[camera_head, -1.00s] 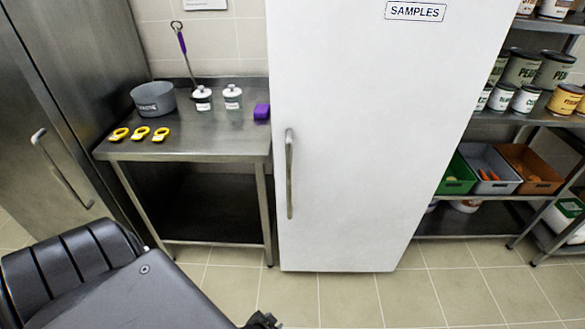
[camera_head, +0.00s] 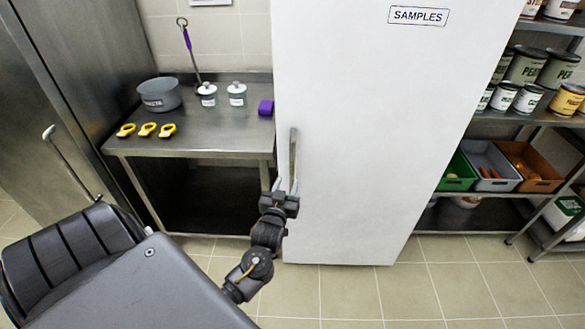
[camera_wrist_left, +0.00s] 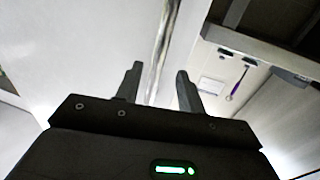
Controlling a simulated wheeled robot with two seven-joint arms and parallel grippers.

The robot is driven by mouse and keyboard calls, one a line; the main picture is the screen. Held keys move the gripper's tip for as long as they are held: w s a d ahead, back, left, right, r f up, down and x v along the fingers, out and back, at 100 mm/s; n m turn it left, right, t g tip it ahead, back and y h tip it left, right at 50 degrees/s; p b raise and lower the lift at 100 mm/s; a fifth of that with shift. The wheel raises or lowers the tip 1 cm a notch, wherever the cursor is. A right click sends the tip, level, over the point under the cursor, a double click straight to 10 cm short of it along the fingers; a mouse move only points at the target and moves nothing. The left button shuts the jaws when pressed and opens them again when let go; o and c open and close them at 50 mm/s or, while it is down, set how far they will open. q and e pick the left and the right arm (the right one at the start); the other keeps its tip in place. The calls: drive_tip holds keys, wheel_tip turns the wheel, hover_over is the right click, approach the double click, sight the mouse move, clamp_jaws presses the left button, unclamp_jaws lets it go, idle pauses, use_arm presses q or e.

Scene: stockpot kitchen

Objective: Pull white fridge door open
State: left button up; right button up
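The white fridge door (camera_head: 370,130) with its SAMPLES label stands shut in the head view. Its vertical metal handle (camera_head: 293,155) is on the door's left side. My left gripper (camera_head: 285,187) is at the handle's lower end, its two fingers pointing up along it. In the left wrist view the fingers (camera_wrist_left: 157,85) are spread apart, and the handle (camera_wrist_left: 162,50) shows between and beyond them, with visible gaps. Whether a finger touches the handle I cannot tell. My right gripper is in neither view.
A steel table (camera_head: 205,135) left of the fridge holds a grey pot (camera_head: 160,95), two jars, a purple block (camera_head: 265,108) and yellow-handled items. Shelving with cans and bins (camera_head: 490,165) stands right. Tiled floor (camera_head: 345,295) before the fridge is clear.

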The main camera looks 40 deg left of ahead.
sight(292, 171)
use_arm(q)
drive_tip(key=p+x, duration=0.1)
drive_tip(key=x, duration=0.7)
drive_tip(key=shift+w, duration=0.15)
clamp_jaws()
